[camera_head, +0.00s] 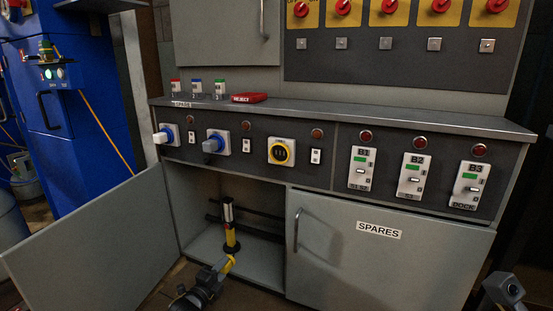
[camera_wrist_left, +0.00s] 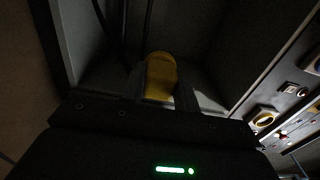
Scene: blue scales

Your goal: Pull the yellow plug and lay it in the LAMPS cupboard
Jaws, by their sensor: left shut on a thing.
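My left gripper (camera_head: 231,228) reaches into the open left-hand cupboard (camera_head: 203,242). It is shut on the yellow plug (camera_wrist_left: 161,75), which shows between its fingers in the left wrist view, inside the dark cupboard. In the head view the gripper body mostly hides the plug, and I cannot tell whether it touches the cupboard floor. The yellow socket (camera_head: 282,151) on the panel above is empty. The cupboard's door (camera_head: 90,250) stands wide open to the left. No LAMPS label is readable.
The closed SPARES cupboard (camera_head: 385,265) is to the right. Dark pipes cross the open cupboard's inside.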

